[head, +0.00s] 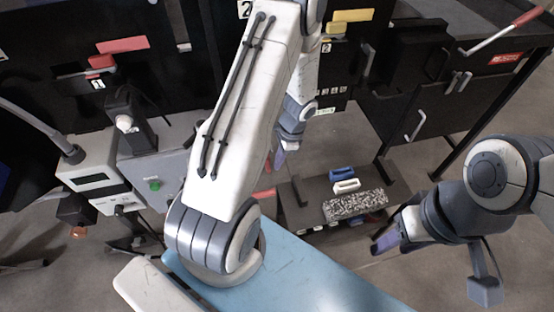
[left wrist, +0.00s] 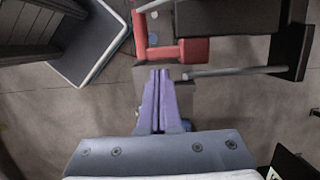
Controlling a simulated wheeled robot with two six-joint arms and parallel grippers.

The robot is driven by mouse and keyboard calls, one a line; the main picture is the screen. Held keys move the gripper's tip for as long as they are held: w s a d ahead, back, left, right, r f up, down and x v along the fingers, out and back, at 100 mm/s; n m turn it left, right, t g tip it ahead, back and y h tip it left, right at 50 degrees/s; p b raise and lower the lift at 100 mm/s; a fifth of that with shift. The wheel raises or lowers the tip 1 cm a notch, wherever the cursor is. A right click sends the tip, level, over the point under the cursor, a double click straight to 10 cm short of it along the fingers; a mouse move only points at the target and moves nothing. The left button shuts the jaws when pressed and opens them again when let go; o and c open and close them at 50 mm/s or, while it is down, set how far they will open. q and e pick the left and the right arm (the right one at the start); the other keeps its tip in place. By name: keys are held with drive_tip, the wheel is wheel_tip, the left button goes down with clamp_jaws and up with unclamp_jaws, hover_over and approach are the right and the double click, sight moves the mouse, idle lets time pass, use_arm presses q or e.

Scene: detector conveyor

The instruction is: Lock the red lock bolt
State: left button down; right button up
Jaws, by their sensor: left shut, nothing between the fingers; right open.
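In the left wrist view a red L-shaped part (left wrist: 186,51), which looks like the red lock bolt, lies just beyond my left fingertips (left wrist: 160,72) with a grey rod running right beside it. The purple fingers are shut and empty; I cannot tell whether they touch the red part. In the head view my left gripper (head: 281,156) points down past my forearm, above the low dark bench. A red piece (head: 265,193) shows partly behind my arm there. My right gripper (head: 385,243) is open and empty, at the lower right.
The low dark bench (head: 300,213) bears a blue block (head: 341,173), a white block (head: 346,186) and a speckled block (head: 355,204). A dark table with a red-handled lever (head: 528,17) is at the upper right.

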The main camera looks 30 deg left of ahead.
use_arm(q)
drive_tip(key=shift+s+a, duration=0.2)
drive_tip(key=shift+s+a+b, duration=0.6)
drive_tip(key=shift+s+a, duration=0.45)
drive_tip(key=shift+s, duration=0.15)
drive_tip(key=w+d+r, duration=0.4)
drive_tip(key=w+r, duration=0.1)
drive_tip(key=r, duration=0.4)
drive_tip(key=shift+d+r+p, duration=0.15)
drive_tip(key=shift+r+p, duration=0.2)
drive_tip(key=shift+p, duration=0.05)
